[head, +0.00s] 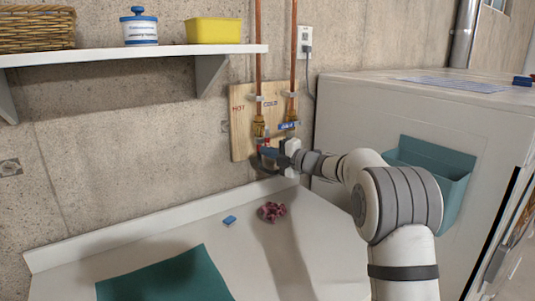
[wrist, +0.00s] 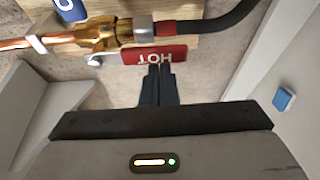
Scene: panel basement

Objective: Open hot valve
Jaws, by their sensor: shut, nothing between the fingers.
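The hot valve is a brass body (wrist: 95,35) on a copper pipe, and it also shows in the head view (head: 259,127). Its red lever (wrist: 178,53) is marked HOT, upside down in the wrist view, and lies roughly along the pipe. My gripper (wrist: 160,68) is shut and empty, its dark fingertips at the lever's near edge. I cannot tell whether they touch it. In the head view my gripper (head: 268,155) is in front of the board's lower part and hides much of the lever.
The cold valve's blue lever (head: 289,125) is close on the right, on the same wooden board (head: 242,135). A shelf (head: 140,53) is at upper left. A white appliance (head: 355,105) stands right. The counter (head: 235,265) holds a teal mat, blue block and crumpled red cloth.

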